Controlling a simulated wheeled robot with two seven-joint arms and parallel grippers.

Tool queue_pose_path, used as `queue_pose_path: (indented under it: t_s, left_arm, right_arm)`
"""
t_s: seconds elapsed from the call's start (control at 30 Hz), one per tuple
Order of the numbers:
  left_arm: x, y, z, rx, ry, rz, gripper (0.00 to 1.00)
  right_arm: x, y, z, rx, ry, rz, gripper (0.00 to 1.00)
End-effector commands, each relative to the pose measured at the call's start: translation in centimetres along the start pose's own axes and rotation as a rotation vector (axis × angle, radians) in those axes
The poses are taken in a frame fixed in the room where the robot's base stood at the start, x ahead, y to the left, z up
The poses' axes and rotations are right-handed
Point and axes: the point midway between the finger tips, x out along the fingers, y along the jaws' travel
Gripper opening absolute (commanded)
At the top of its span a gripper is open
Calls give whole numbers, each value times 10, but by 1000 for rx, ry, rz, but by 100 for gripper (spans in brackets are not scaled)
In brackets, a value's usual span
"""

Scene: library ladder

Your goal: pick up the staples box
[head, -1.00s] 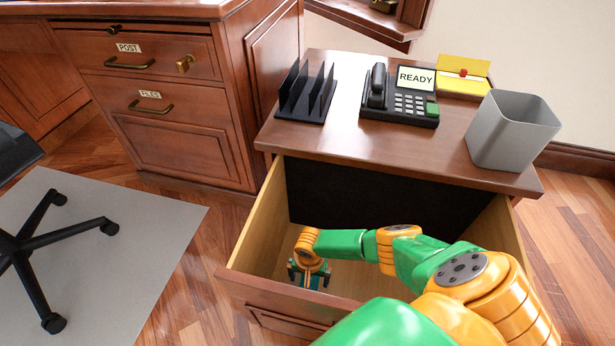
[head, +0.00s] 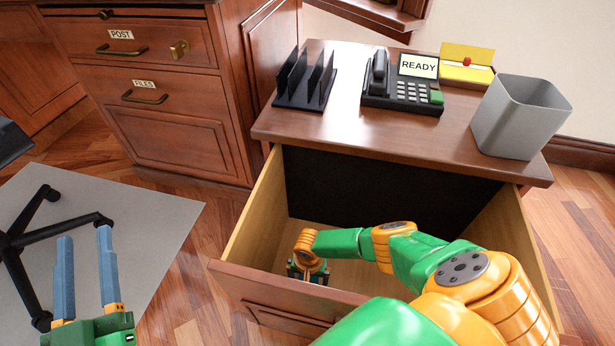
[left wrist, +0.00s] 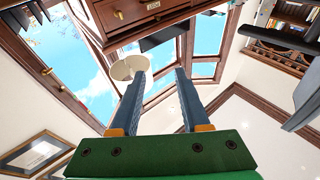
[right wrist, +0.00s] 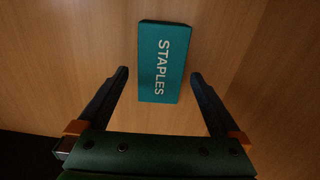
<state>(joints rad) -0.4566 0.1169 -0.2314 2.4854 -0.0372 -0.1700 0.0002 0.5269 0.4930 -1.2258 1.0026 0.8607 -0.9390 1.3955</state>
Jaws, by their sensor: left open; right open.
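The staples box (right wrist: 163,62) is a flat teal box with white lettering. In the right wrist view it lies on the wooden drawer floor, just ahead of and between the fingers of my right gripper (right wrist: 160,90). That gripper is open, with its near end of the box reaching between the fingertips and a gap on each side. In the head view my right gripper (head: 307,274) reaches down inside the open drawer (head: 255,225), and the box is hardly visible beneath it. My left gripper (head: 85,270) is open and empty at the lower left, pointing up, above the floor mat.
The drawer's front panel and side walls surround my right gripper. A desk (head: 165,100) stands at the left.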

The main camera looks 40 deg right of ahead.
Motion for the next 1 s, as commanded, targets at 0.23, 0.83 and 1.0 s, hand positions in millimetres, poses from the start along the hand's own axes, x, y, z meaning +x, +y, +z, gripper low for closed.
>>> queue_pose_path:
  t_s: [0.23,0.83,1.0]
  left_arm:
    - [0,1,-12,0,63,4,46]
    - [0,1,-11,-1,59,3,46]
    - [0,1,-10,-1,47,3,46]
  right_arm:
    - [2,0,0,0,0,0,100]
    - [2,0,0,0,1,0,0]
    - [0,0,0,0,1,1,0]
